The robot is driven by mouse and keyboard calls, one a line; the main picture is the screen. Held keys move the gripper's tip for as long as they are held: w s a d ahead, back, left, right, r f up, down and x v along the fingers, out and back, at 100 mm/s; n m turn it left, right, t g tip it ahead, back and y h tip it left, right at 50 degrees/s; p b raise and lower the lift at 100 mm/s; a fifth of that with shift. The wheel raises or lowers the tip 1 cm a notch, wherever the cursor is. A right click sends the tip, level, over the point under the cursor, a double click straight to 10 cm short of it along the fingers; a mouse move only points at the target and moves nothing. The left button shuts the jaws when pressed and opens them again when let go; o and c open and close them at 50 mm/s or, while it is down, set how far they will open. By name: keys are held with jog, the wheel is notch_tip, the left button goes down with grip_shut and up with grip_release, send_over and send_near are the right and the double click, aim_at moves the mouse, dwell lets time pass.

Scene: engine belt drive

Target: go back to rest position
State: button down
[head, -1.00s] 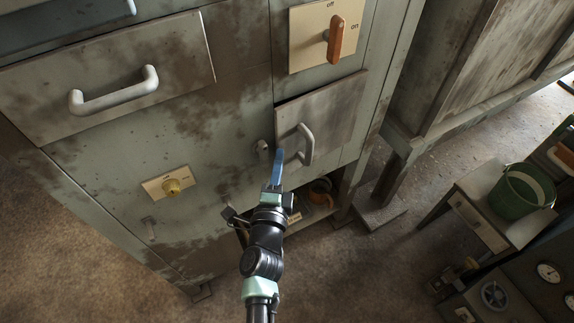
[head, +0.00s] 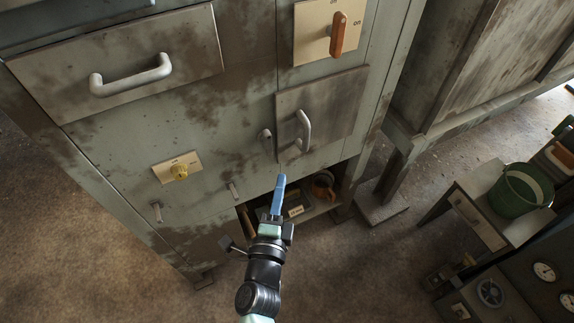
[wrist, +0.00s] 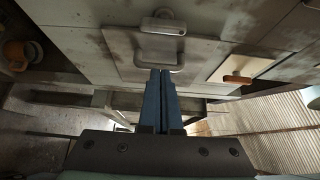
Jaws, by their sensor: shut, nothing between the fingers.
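My gripper (head: 279,194) is in the lower middle of the head view, in front of the grey cabinet (head: 240,135) and below a small door (head: 335,100) with a light handle (head: 303,131). Its blue fingers are together with nothing between them. In the wrist view the shut fingers (wrist: 160,75) point up at the door's handle (wrist: 160,55), and their tips overlap it in the picture. I cannot tell the gap there from that view. In the head view the tips are apart from the handle.
An orange switch (head: 338,33) sits on a plate above the door. An open compartment below holds an orange mug (head: 323,185). A green bucket (head: 520,190) stands on a side table at the right.

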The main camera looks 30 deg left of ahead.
jog(key=shift+v, duration=1.75)
jog(key=shift+a+r, duration=0.1)
jog(key=shift+r, duration=0.1)
jog(key=w+d+r+n+t+y, duration=0.1)
jog(key=w+r+n+t, duration=0.15)
jog(key=r, duration=0.95)
jog(key=w+d+r+n+t+y, duration=0.1)
jog(key=w+r+n, duration=0.25)
jog(key=r, duration=0.75)
jog(key=w+d+r+n+t+y, duration=0.15)
jog(key=r+n, duration=0.25)
jog(key=r, duration=0.8)
jog(key=s+d+r+n+t+h, duration=0.2)
jog(key=s+d+r+h, duration=0.15)
jog(key=r, duration=0.45)
jog(key=s+d+r+n+t+h, duration=0.1)
jog(key=s+d+r+h, duration=0.15)
jog(key=d+r, duration=0.35)
jog(key=s+d+r+n+t+h, duration=0.2)
jog(key=s+d+r, duration=0.15)
jog(key=r, duration=0.55)
notch_tip(320, 180, up, 15)
jog(key=s+p, duration=0.1)
jog(key=p, duration=1.2)
jog(key=shift+d+f+h+p, duration=0.2)
jog(key=shift+d+h+p, duration=0.1)
jog(key=shift+h+p, duration=0.1)
